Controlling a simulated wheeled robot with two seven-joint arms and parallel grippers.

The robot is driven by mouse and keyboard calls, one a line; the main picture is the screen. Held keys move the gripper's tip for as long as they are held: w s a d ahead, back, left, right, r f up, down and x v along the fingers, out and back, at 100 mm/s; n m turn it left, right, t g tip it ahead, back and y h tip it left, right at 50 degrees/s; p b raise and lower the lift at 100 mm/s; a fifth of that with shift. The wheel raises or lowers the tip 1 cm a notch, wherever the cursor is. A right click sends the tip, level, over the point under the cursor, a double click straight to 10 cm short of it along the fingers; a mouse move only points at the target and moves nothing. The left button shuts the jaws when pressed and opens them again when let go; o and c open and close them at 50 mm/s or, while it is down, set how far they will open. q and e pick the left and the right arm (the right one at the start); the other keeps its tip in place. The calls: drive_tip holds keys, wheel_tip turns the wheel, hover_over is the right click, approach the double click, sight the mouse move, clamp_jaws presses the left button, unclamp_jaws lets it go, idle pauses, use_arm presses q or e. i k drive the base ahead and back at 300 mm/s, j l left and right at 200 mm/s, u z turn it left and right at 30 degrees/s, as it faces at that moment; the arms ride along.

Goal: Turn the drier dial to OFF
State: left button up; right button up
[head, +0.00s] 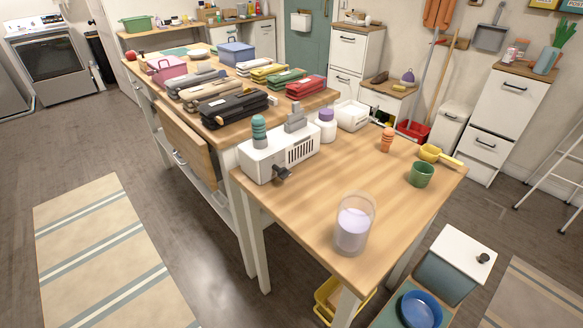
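A white front-loading machine (52,62), which looks like the drier, stands far off at the top left against the wall. It has a large dark door window (50,58) and a raised control panel (36,24) along its back edge. The panel is too small to tell its dial or the dial's setting. Neither of my grippers is in view.
A long wooden table (290,225) crowded with items fills the middle, including a white vented box (262,162) with a dark knob and a clear jar (353,225). A striped rug (105,255) lies at left. Bare floor leads along the table's left side towards the machine.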

sight(282, 173)
drive_tip(key=i+j+z, duration=0.1)
drive_tip(key=j+z, duration=1.15)
drive_tip(key=k+j+z, duration=0.1)
drive_tip(key=j+z, duration=0.35)
drive_tip(key=l, duration=0.1)
